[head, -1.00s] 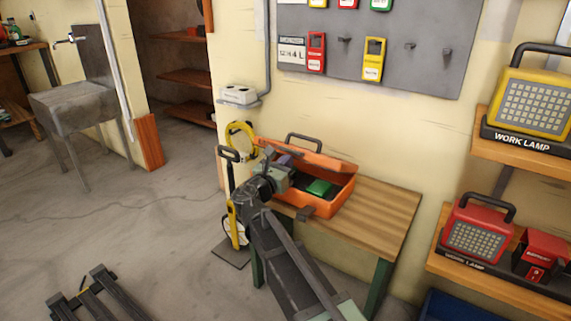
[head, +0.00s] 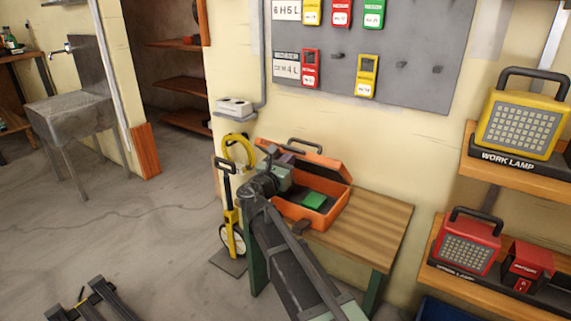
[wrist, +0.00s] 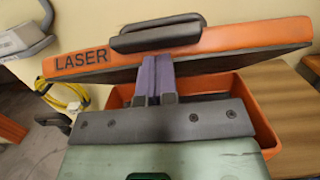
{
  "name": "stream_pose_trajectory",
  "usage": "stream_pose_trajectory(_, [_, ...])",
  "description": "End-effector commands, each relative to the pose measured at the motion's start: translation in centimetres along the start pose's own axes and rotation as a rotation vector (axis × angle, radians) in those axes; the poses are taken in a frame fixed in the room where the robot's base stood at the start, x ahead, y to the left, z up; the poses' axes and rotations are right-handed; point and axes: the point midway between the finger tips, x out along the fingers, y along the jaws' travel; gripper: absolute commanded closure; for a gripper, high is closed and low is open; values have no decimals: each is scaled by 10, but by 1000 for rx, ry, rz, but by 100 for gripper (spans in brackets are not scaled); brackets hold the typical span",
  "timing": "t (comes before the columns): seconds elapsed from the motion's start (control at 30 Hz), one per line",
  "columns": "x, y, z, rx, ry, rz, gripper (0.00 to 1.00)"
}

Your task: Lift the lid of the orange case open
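The orange case (head: 325,218) stands on the wooden bench with its lid (head: 320,162) raised at a slant and its black handle (head: 305,143) on top. A green item (head: 314,200) lies inside. In the wrist view the lid (wrist: 225,38) shows "LASER" and its dark inner face; part of the case's orange body (wrist: 262,125) shows below. My gripper (wrist: 157,66) has its two purple fingers close together, with no clear gap. They reach up against the underside of the lid near its middle; exact contact at the tips is hard to see.
A measuring wheel (head: 230,225) and a yellow hose (head: 240,150) are left of the bench. The bench top (head: 375,215) is bare to the right of the case. Shelves with a red work lamp (head: 470,240) and a yellow one (head: 522,120) stand at the right.

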Motion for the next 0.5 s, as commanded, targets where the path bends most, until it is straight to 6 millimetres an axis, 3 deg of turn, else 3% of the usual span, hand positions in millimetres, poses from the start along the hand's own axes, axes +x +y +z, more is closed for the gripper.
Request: stream_pose_trajectory(0.5, [15,0,10,0,1,-1,100])
